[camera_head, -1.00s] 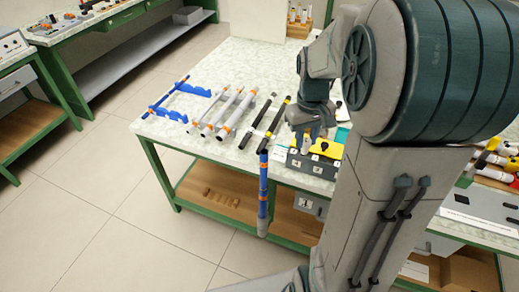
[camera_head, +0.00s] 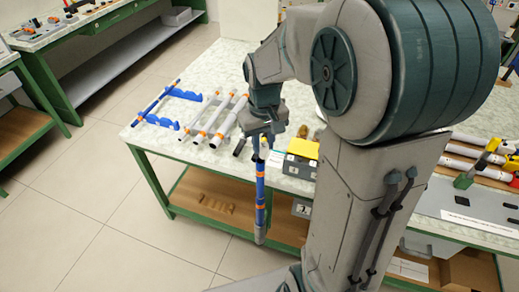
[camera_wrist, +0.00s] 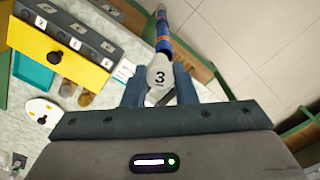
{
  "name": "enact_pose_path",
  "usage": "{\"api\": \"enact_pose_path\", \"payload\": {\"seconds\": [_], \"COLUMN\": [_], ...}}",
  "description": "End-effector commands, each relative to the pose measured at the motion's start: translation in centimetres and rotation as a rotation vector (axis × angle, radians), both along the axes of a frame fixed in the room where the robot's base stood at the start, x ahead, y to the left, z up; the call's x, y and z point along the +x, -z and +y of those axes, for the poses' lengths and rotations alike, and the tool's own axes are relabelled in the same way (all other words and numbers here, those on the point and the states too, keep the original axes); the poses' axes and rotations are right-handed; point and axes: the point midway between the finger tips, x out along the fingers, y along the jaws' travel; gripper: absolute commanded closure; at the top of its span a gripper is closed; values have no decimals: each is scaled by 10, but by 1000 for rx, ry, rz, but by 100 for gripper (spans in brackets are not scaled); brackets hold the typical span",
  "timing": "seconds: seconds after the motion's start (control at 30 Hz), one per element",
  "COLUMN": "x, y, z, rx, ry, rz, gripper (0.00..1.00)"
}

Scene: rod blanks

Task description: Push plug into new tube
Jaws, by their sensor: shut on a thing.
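My gripper (camera_head: 262,143) is over the tube's upper end. In the wrist view my gripper (camera_wrist: 158,92) is shut on a white plug (camera_wrist: 158,74) marked "3". The plug is in line with the tube and meets or overlaps its near end. I cannot tell how far it sits inside, since the joint is small and partly hidden.
A grey box with numbered labels (camera_head: 299,166) and a yellow part (camera_head: 303,148) stand right of my gripper. White tubes (camera_head: 225,120) and a blue rack (camera_head: 163,123) lie to the left. A teal tray (camera_wrist: 33,72) is beside the box. Floor in front is clear.

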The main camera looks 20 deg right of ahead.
Motion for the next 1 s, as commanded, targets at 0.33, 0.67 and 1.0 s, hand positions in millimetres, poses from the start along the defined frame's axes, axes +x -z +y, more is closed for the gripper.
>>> {"api": "enact_pose_path", "payload": {"seconds": [0.33, 0.67, 1.0], "x": [4, 5, 5], "y": [36, 45, 49], "z": [7, 7, 7], "rx": [1, 0, 0], "ry": [1, 1, 1], "rz": [4, -1, 0], "gripper": [96, 96, 53]}}
